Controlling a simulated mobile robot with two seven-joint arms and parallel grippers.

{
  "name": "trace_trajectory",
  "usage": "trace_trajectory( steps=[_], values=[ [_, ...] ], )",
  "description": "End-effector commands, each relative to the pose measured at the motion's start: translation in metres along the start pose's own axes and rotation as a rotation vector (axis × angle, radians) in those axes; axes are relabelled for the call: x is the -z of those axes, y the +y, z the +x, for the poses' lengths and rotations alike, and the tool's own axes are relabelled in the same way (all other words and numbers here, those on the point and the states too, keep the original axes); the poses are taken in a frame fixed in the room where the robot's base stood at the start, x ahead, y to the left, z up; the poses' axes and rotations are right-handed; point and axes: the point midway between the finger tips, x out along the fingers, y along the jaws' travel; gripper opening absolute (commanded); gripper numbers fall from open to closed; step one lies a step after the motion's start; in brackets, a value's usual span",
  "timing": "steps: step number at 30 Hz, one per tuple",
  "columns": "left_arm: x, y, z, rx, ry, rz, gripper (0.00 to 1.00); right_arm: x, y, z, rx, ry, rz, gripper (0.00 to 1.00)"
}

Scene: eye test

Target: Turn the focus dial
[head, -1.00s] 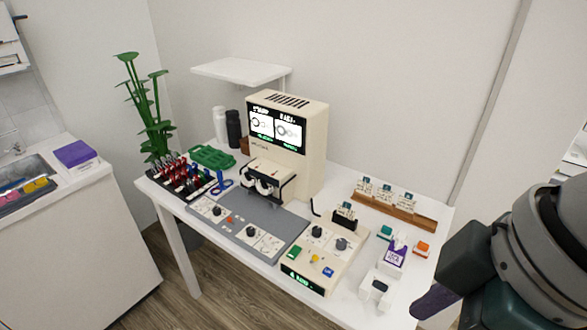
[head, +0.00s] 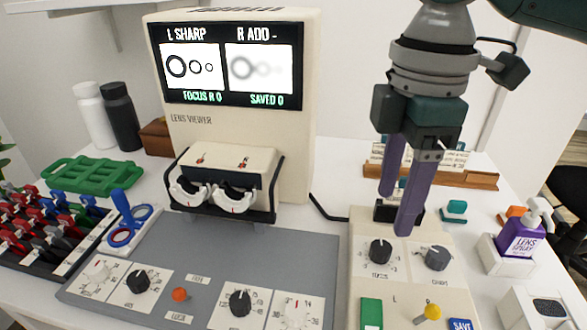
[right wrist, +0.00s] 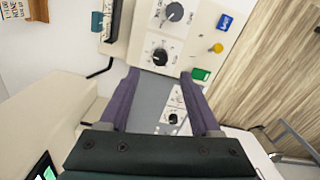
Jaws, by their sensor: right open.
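The focus dial (head: 380,251) is a black knob with a white pointer line, labelled FOCUS, on a cream control panel (head: 357,281). It also shows in the right wrist view (right wrist: 159,56), just beyond and between my fingertips. My right gripper (head: 396,212) is open and empty, purple fingers pointing down, above the panel's far edge; it also shows in the right wrist view (right wrist: 160,73). The fingers appear apart from the dial. The lens viewer screen (head: 228,65) reads L SHARP, R ADD -, FOCUS R 0, SAVED 0. The right ring image is blurred. My left gripper is out of view.
A second dial (head: 437,258) sits right of the focus dial. A green button (head: 371,312), yellow knob (head: 432,312) and blue SAVE button (head: 460,324) lie nearer. A grey mat (head: 250,262) with more dials lies left. A purple spray bottle (head: 522,235) stands right.

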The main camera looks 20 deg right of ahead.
Motion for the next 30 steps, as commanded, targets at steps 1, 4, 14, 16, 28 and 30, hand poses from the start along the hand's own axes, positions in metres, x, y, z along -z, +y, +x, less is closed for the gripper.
trace_trajectory(
  steps=[1,4,14,16,28,30],
  values=[
    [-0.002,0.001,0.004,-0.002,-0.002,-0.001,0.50,0.000,-0.001,0.013,0.004,-0.003,0.000,0.64],
    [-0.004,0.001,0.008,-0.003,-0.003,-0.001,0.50,0.000,-0.001,0.033,0.003,-0.002,0.000,0.64],
    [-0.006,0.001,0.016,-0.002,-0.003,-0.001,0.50,0.000,-0.001,0.073,0.000,-0.001,-0.002,0.64],
    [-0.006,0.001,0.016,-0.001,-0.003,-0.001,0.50,0.000,-0.001,0.075,0.000,-0.001,-0.002,0.64],
    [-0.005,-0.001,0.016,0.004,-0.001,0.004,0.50,0.000,-0.001,0.075,-0.001,0.000,-0.001,0.45],
    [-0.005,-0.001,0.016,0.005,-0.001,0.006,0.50,0.000,-0.001,0.075,-0.001,0.000,-0.001,0.37]
  ],
)
